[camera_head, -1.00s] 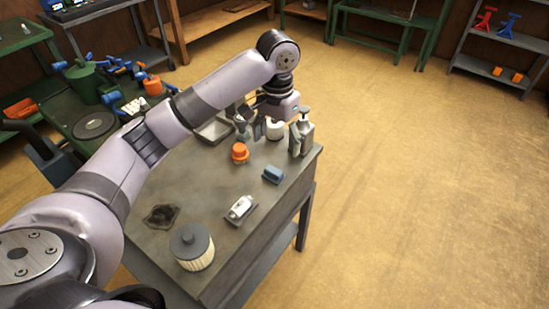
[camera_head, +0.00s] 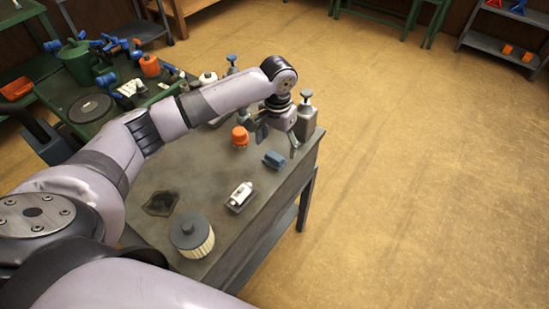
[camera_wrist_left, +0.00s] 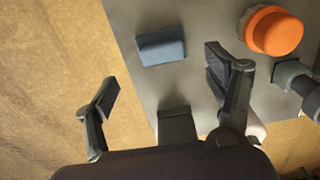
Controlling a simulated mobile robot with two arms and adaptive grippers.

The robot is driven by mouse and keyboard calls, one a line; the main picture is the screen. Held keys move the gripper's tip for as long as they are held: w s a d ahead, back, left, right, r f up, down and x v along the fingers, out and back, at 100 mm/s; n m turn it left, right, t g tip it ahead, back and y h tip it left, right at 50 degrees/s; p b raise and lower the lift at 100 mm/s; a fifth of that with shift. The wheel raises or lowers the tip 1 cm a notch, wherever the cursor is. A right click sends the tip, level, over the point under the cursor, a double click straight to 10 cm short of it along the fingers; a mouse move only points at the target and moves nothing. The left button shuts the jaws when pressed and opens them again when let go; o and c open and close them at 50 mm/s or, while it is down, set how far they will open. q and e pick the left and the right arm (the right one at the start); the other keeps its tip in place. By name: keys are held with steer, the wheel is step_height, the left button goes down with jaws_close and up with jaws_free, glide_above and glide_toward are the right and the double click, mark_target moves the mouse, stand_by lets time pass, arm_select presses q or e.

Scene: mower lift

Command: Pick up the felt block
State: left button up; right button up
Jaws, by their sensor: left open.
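The felt block (camera_head: 274,160) is a small blue-grey block lying on the grey workbench (camera_head: 225,170), near its right edge. It also shows in the left wrist view (camera_wrist_left: 161,46), at top centre, clear of the fingers. My left gripper (camera_head: 277,143) is open and empty, pointing down just beyond the block in the head view. In the left wrist view, the open fingers (camera_wrist_left: 162,78) are spread apart, with the block ahead of the gap between them and not touching. My right gripper is not in view.
An orange-capped item (camera_head: 240,137) stands left of the block. A grey pump bottle (camera_head: 306,115) stands close behind the gripper. A white part on a small plate (camera_head: 239,196), a cylindrical filter (camera_head: 191,238) and a dark patch (camera_head: 160,203) are nearer. Open floor lies to the right.

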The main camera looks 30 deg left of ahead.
mark_target(274, 155)
arm_select(q)
steer(key=shift+s+a+f, duration=0.1)
steer(key=shift+s+f, duration=0.05)
steer(key=shift+f, duration=0.2)
steer(key=f, duration=0.2)
steer(key=f+p, duration=0.1)
steer(key=shift+s+a+f, duration=0.2)
steer(key=shift+f, duration=0.55)
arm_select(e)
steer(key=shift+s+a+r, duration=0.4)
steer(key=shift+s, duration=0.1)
arm_select(q)
steer(key=c, duration=1.3)
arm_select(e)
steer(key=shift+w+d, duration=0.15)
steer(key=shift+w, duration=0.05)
